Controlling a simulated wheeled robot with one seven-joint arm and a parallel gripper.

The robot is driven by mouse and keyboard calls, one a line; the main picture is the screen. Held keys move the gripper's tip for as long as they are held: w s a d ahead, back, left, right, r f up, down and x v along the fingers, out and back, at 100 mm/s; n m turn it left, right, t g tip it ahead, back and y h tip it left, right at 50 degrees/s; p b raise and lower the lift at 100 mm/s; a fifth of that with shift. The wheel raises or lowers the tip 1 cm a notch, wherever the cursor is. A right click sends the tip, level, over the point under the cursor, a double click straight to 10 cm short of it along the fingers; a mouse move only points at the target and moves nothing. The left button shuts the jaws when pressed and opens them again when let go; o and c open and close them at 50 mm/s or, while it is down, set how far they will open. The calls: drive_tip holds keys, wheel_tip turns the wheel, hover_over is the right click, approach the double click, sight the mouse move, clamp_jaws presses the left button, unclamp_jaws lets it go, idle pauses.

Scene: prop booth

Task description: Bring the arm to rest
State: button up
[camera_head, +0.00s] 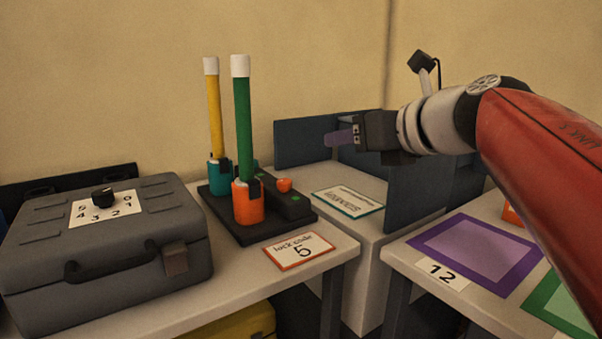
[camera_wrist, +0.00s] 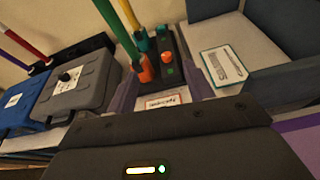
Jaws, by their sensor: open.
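My gripper (camera_head: 340,138) is in the air at the upper right of the head view, above the corner with dark blue panels. Its purple fingers point left, and my red arm reaches in from the right edge. In the wrist view my gripper (camera_wrist: 160,97) shows its two purple fingers spread apart. Nothing is seen between the fingers in its grasp; a card on the table shows behind the gap. The fingers touch nothing that I can see.
A grey case (camera_head: 110,250) with a dial stands on the left table. Green (camera_head: 242,130) and yellow (camera_head: 214,115) sticks stand upright in holders on a black base (camera_head: 265,232). A lock code card (camera_head: 299,250) lies in front. Dark blue panels (camera_head: 415,190) rise below my arm. A purple mat (camera_head: 475,252) lies right.

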drive_tip(key=d+r+m+t+h, duration=0.3)
drive_tip(key=d+m+t+h, duration=0.3)
drive_tip(key=m, duration=1.1)
drive_tip(key=s+d+f+m+g+h+p, duration=0.1)
drive_tip(key=s+d+f+m+h, duration=0.2)
drive_tip(key=d+f+m+h, duration=0.55)
drive_tip(key=s+a+f+m+g+y, duration=0.3)
drive_tip(key=s+f+m+g, duration=0.2)
drive_tip(key=s+f+m, duration=0.3)
drive_tip(key=s+a+f+m+g+y, duration=0.3)
drive_tip(key=s+f+m+g, duration=0.3)
drive_tip(key=f, duration=1)
drive_tip(key=s+a+m, duration=0.1)
drive_tip(key=s+m, duration=0.1)
drive_tip(key=shift+s+a+p, duration=0.2)
drive_tip(key=shift+s+p, duration=0.15)
drive_tip(key=shift+y, duration=0.25)
